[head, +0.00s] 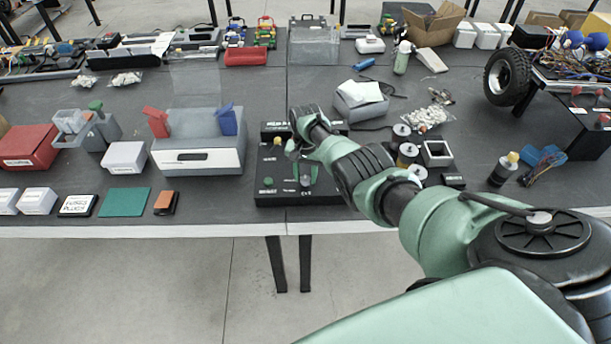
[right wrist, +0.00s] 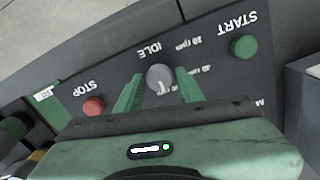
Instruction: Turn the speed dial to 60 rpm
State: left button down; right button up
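The control panel is a black box (head: 262,196) near the table's front edge in the head view. In the right wrist view the panel appears upside down. Its grey round speed dial (right wrist: 158,76) sits by the labels IDLE (right wrist: 148,51), 20 rpm and 40 rpm. A pale mark shows on the dial's near side; I cannot tell its exact setting. A 60 rpm label is not readable; my gripper covers part of the panel. My right gripper (right wrist: 160,78) is open, one green finger on each side of the dial, with visible gaps. My left gripper is not in view.
On the panel, a red STOP button (right wrist: 93,106) and a green START button (right wrist: 243,46) flank the dial. In the head view a grey-white box (head: 198,158) stands left of the panel.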

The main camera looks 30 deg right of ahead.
aim_at(306, 178)
jog(key=shift+o, duration=0.5)
jog(key=shift+r, duration=0.25)
notch_tip(306, 178, up, 6)
jog(key=shift+r+p, duration=0.1)
jog(key=shift+p, duration=0.8)
jog(key=shift+r, duration=0.55)
